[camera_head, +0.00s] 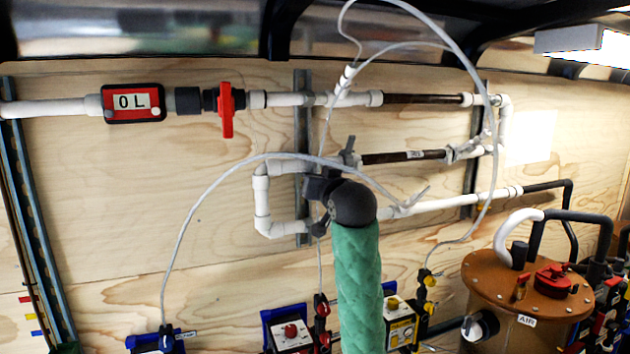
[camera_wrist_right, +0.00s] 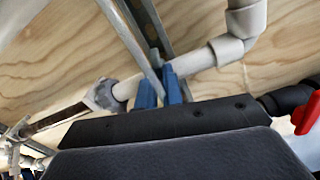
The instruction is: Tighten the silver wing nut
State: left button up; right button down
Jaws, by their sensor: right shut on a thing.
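My right arm, in a green sleeve, rises in the middle of the head view and hides most of my right gripper (camera_head: 318,190), which is at the white pipes on the wooden wall. In the right wrist view, the blue fingers of my right gripper (camera_wrist_right: 160,82) are close together at a white pipe beside a grey metal rail. A small grey piece, which I take to be the silver wing nut (camera_wrist_right: 154,58), shows at their tips. The fingers hide most of it, so its angle cannot be told. My left gripper is in neither view.
A red valve handle (camera_head: 226,110) and a "0 L" meter (camera_head: 132,103) sit on the upper pipe. Thin loose tubes (camera_head: 185,215) loop around my arm. A brown tank (camera_head: 525,290) stands at the lower right. The lower left wall is mostly bare.

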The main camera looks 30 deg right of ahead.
jog(key=shift+d+f+m, duration=0.1)
jog(key=shift+m, duration=3.45)
jog(key=shift+d+f+m, duration=0.1)
jog(key=shift+m, duration=3.75)
jog(key=c, duration=1.5)
grip_release()
jog(key=shift+s, duration=0.1)
jog(key=shift+c, duration=0.2)
jog(key=shift+s, duration=0.1)
